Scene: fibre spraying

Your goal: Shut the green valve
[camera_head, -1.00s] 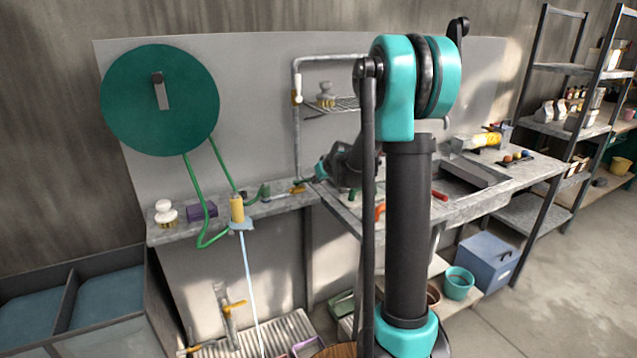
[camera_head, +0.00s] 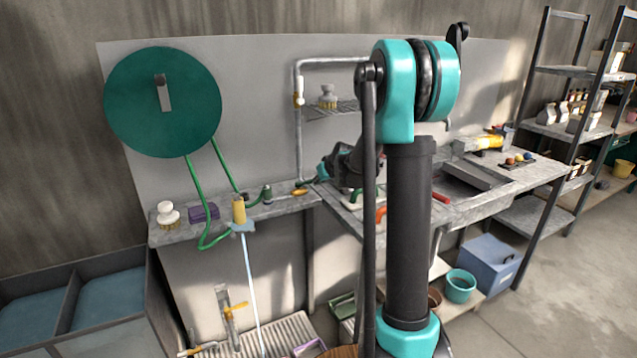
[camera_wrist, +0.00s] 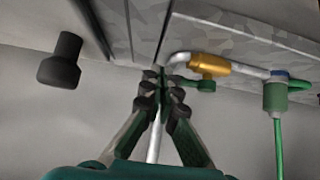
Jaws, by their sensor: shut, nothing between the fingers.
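The green valve (camera_wrist: 206,86) shows in the wrist view as a small green lever with a rounded end, just below an orange-yellow fitting (camera_wrist: 190,63) on a pale pipe. My gripper (camera_wrist: 162,84) is shut and empty, its fingertips together at the left end of the green lever. The tips overlap that end in the picture; I cannot tell whether they touch it. In the head view my gripper (camera_head: 308,182) is small at the bench's back, near the orange fitting (camera_head: 300,192). The valve is too small to make out there.
A green connector (camera_wrist: 275,97) with a green hose hangs right of the valve, and a dark cylinder (camera_wrist: 60,62) is at left. In the head view a green hose reel (camera_head: 165,105) is on the wall panel, and a vertical pipe (camera_head: 299,140) rises behind the bench.

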